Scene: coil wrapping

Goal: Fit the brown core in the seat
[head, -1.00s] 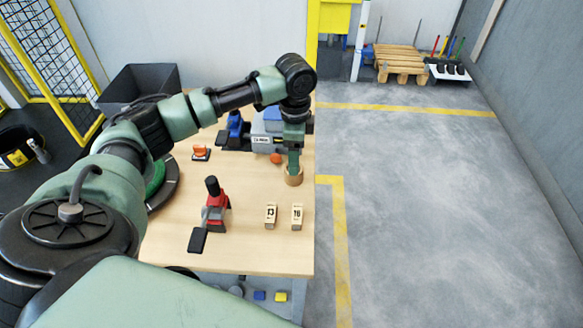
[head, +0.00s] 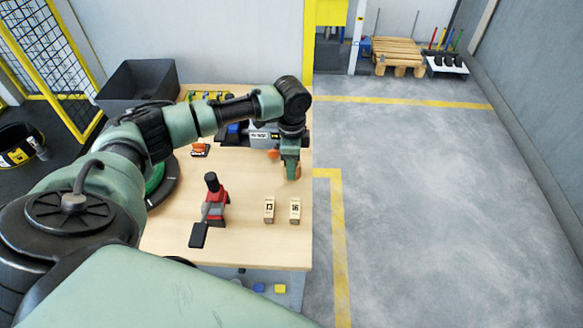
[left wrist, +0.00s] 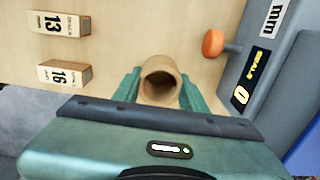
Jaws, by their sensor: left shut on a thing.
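The brown core (left wrist: 159,82) is a hollow tube, seen nearly end-on in the left wrist view. My left gripper (left wrist: 160,90) is shut on it, with a green finger on each side. In the head view, the left gripper (head: 290,172) is near the table's right edge, and its fingers hide most of the core. I cannot tell whether the core touches the tabletop. A grey machine (head: 262,136) with an orange knob (head: 273,154) stands just behind the gripper. The seat cannot be made out for certain. My right gripper is not in view.
Wooden blocks marked 13 (head: 269,211) and 16 (head: 295,211) stand in front of the gripper. A red tool with a black handle (head: 214,204) stands to their left. The front of the wooden table (head: 250,248) is clear. A dark bin (head: 140,82) is behind.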

